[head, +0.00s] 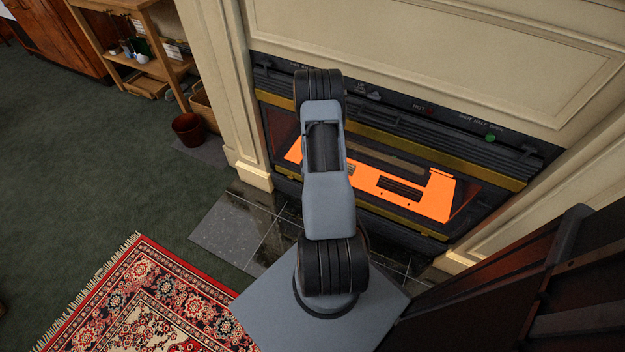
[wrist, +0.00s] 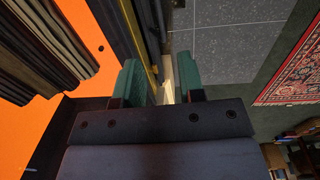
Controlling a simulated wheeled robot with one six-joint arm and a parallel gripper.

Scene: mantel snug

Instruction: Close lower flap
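The black heater (head: 375,115) is set in the cream surround, with an orange panel (head: 432,203) in its opening. A lower gold-edged dark strip (head: 400,233), which looks like the lower flap, runs under the orange panel. My arm hides part of it, and I cannot tell how far it stands open. My gripper is hidden behind my arm in the head view. In the wrist view my gripper (wrist: 160,82) has its two green fingers apart. A gold edge and a cream surface show in the gap, and neither looks gripped. The orange panel fills the left there.
Dark hearth tiles (head: 235,225) lie in front of the heater. A patterned rug (head: 130,300) is at the lower left. A wooden shelf (head: 150,65) and a brown pot (head: 188,129) stand at the left. A dark slatted object (head: 540,280) is close on the right.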

